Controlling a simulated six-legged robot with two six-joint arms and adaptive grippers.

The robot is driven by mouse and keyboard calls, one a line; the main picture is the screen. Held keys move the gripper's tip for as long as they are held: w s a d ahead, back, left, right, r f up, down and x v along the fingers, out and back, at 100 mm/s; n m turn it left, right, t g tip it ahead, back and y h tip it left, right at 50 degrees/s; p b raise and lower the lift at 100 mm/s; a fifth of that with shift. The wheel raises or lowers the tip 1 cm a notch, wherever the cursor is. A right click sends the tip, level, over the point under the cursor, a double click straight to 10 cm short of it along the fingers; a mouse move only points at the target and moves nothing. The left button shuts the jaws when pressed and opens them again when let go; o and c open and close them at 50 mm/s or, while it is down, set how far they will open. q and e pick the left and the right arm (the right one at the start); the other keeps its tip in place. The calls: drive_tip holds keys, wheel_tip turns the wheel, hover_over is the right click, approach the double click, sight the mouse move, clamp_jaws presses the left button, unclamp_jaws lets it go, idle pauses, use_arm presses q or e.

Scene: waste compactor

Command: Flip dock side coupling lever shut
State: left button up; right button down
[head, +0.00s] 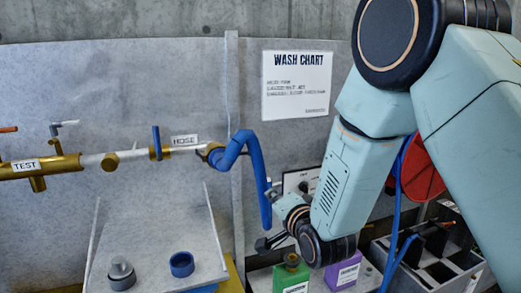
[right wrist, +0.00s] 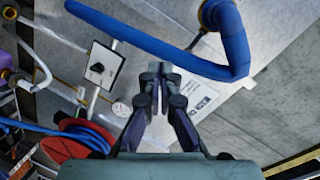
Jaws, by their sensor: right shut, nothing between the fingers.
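A pipe runs along the wall at left, with a brass section labelled TEST (head: 26,166), a pale middle length and a HOSE label (head: 185,141). A blue upright handle (head: 156,142) stands on its brass fitting. A thick blue hose (head: 255,160) joins the pipe's right end and hangs down; it also shows in the right wrist view (right wrist: 150,38). The brass coupling (right wrist: 212,12) at the hose end is partly cut off; I cannot make out its lever. My right gripper (head: 268,244) is low, beside the hose's lower end, shut and empty, its fingertips (right wrist: 160,70) together. My left gripper is out of view.
Green (head: 290,274) and purple (head: 344,270) containers stand below my right arm. A red reel (head: 423,172) and grey bin (head: 440,268) are at right.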

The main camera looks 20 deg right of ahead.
wheel_tip(320, 180, up, 3)
drive_tip(key=w+m+t, duration=0.2)
drive_tip(key=m, duration=0.2)
drive_tip(key=m+p, duration=0.2)
approach(251, 153)
drive_tip(key=w, duration=0.5)
drive_tip(key=shift+r, duration=0.1)
drive_tip(key=shift+w, duration=1)
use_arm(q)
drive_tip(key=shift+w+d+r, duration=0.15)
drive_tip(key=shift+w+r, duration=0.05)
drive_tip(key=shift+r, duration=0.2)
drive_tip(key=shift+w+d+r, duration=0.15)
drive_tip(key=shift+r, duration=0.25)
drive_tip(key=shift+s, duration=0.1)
use_arm(e)
drive_tip(key=shift+s, duration=0.15)
drive_tip(key=shift+y, duration=0.4)
